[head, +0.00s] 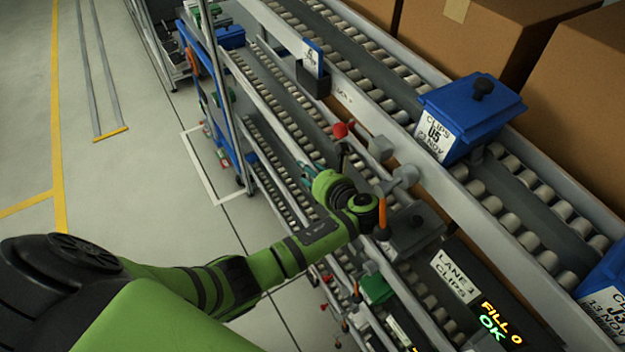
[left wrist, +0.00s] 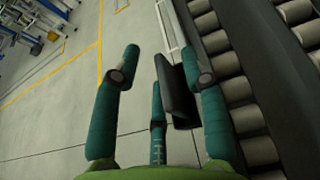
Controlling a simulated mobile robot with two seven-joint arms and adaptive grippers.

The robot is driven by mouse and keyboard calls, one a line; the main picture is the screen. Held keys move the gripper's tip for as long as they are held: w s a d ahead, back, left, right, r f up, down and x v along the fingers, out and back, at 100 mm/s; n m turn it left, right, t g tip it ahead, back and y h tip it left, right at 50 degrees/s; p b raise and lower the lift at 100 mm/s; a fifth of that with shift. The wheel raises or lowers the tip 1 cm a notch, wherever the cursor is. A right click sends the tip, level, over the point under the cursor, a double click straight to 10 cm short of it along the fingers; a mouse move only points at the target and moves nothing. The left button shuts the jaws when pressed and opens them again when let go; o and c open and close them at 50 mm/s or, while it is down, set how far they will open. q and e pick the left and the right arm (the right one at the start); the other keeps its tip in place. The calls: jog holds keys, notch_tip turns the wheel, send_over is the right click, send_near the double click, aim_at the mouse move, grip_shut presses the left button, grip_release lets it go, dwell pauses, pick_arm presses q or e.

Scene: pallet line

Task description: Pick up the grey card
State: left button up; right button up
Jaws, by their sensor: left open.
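My left gripper (head: 306,174) reaches over the lower roller lanes from the left in the head view; its teal fingers are partly hidden by its own wrist. In the left wrist view the gripper (left wrist: 161,62) is open, its fingers spread. A dark grey flat piece (left wrist: 178,92) stands between the fingers, closer to the right one; I cannot tell if it touches or whether it is the grey card or a holder. I make out no grey card for certain in the head view. My right gripper is not in view.
A blue-edged card (head: 313,58) stands in a dark pocket on the rail. A blue lidded bin (head: 468,112) labelled CLIPS U5 sits on the upper rollers. A red knob (head: 341,130) and a lane display (head: 478,300) are near my arm. The floor at left is clear.

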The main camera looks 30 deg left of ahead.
pick_arm(q)
grip_shut()
